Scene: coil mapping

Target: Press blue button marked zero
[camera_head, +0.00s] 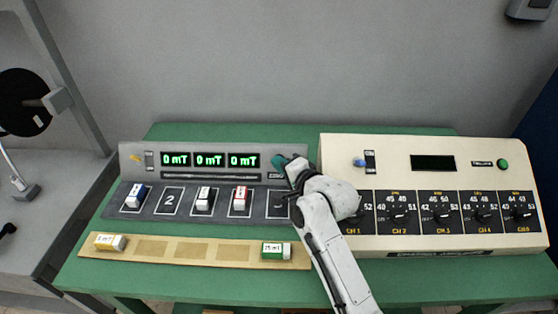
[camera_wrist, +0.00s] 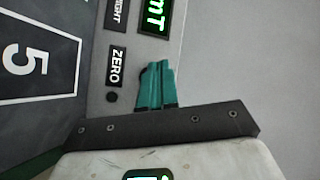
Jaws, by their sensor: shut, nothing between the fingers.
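The grey panel (camera_head: 130,165) with three green "0 mT" displays (camera_head: 209,160) stands on the green table. Its ZERO label (camera_head: 272,175) is partly covered by my arm, and the label reads clearly in the wrist view (camera_wrist: 115,67). My gripper (camera_head: 281,160) is at the panel's right end, just right of the third display. In the wrist view its teal fingers (camera_wrist: 157,82) are shut together, empty, beside the ZERO label. No blue button shows clearly; the fingers cover that spot. A dark rounded edge shows beside the fingertips, but I cannot tell whether they touch it.
Numbered slots hold blue, white and red blocks (camera_head: 137,197); slot 2 (camera_head: 171,201) is empty. A tan strip (camera_head: 195,252) in front holds a yellow block (camera_head: 110,242) and a green block (camera_head: 276,250). A cream control box (camera_head: 390,150) with several knobs stands close on the right.

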